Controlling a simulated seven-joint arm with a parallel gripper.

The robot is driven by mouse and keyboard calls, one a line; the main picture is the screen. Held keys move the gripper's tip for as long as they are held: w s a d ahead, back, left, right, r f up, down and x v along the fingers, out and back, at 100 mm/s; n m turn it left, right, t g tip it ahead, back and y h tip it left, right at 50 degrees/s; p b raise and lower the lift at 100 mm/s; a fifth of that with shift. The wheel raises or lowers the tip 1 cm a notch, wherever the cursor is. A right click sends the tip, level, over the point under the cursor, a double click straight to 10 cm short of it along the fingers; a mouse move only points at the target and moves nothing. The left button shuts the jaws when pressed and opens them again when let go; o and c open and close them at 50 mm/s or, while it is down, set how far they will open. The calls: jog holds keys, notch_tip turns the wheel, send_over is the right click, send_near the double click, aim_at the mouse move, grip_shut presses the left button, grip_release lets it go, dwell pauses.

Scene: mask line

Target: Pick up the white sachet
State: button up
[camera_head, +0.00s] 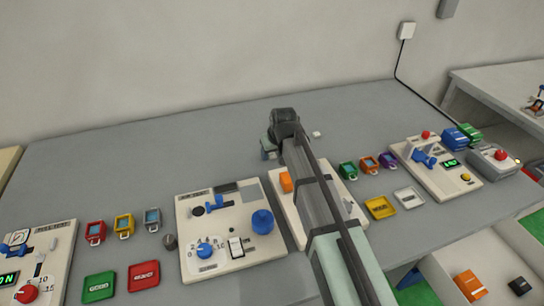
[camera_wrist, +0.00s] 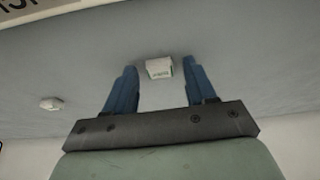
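A small white sachet (camera_wrist: 159,67) with a faint green mark lies on the grey table in the wrist view. My gripper (camera_wrist: 160,80) is open, with nothing held. I cannot tell how far the tips are above the sachet. In the head view my gripper (camera_head: 268,153) is over the back middle of the table, and the sachet cannot be made out there.
Another small white item (camera_wrist: 51,103) lies left in the wrist view; a small white piece (camera_head: 316,134) shows right of my gripper in the head view. Control panels (camera_head: 190,262), coloured holders (camera_head: 124,222) and trays (camera_head: 380,213) stand nearer the front. The back left table (camera_head: 120,160) is clear.

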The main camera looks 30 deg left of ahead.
jog(key=c, duration=0.9)
